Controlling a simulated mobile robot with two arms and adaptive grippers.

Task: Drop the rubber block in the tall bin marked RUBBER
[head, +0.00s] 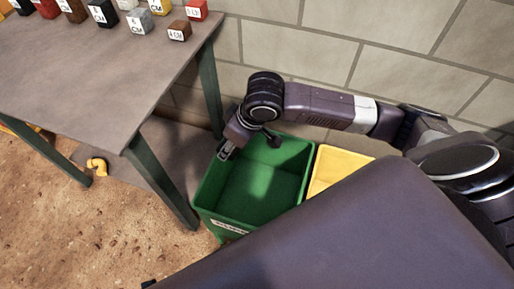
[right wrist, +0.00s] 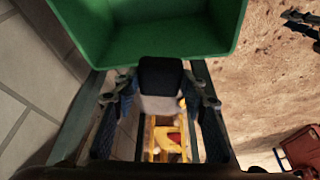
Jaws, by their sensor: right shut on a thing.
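My right gripper (head: 226,149) is above the left rim of the green tall bin (head: 258,187). In the right wrist view, my right gripper (right wrist: 161,93) is shut on a dark block (right wrist: 160,72), which I take for the rubber block; its side toward the camera looks grey. The green bin's wall (right wrist: 150,42) shows beyond the block in the wrist view. The bin is open-topped and its visible inside looks empty. Its front label (head: 229,227) is too small to read surely. A dark tip (head: 148,284) at the bottom edge may be my left gripper.
A table (head: 110,75) with several labelled blocks, including a brown one (head: 179,31), stands left of the green bin. A yellow bin (head: 335,168) stands right of it. A block wall (head: 345,45) is behind. A yellow curved piece (head: 97,166) lies under the table.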

